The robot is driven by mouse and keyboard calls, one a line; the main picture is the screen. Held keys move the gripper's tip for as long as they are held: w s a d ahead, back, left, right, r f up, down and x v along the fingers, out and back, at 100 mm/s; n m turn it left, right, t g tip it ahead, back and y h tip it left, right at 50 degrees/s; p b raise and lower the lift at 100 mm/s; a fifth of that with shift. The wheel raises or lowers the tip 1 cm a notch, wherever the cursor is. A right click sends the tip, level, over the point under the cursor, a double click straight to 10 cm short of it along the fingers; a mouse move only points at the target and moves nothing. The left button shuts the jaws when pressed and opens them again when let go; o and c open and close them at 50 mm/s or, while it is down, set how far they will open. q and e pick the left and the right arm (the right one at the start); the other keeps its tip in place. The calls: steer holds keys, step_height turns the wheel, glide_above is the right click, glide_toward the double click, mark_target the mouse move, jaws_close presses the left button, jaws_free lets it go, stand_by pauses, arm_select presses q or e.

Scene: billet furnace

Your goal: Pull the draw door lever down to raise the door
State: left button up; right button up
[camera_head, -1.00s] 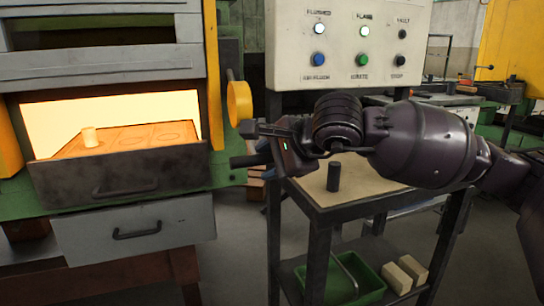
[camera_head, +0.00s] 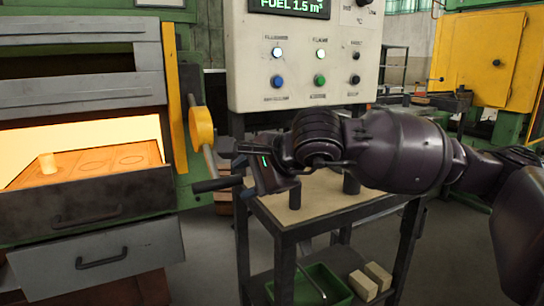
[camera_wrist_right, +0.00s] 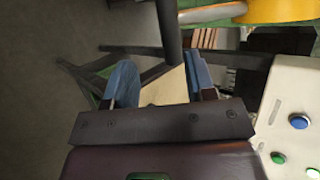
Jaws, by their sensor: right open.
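The lever has a yellow hub (camera_head: 202,124) on the furnace's right side. A light rod runs down from it to a dark handle (camera_head: 218,184). My right gripper (camera_head: 240,160) is open beside the handle's right end. In the right wrist view, the dark handle (camera_wrist_right: 168,30) points down into the space between my two blue fingertips (camera_wrist_right: 161,75); I cannot tell whether it touches them. The furnace opening (camera_head: 100,136) glows, with a pale billet (camera_head: 47,163) on the hearth. Grey door slats (camera_head: 80,90) sit above the opening. My left gripper is out of view.
A button panel (camera_head: 300,60) stands behind my right arm. Below the arm is a dark cart (camera_head: 310,222) with a light top, a dark cylinder (camera_head: 351,184), a green bin (camera_head: 310,287) and pale blocks (camera_head: 363,285). A grey drawer (camera_head: 100,255) sits below the opening.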

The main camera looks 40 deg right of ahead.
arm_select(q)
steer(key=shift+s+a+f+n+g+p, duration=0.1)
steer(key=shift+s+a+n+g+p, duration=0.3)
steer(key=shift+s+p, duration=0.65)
arm_select(e)
steer(key=shift+v, duration=3)
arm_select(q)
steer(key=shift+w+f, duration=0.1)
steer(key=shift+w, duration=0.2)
arm_select(e)
steer(key=shift+w+a, duration=0.1)
steer(key=shift+a, duration=0.1)
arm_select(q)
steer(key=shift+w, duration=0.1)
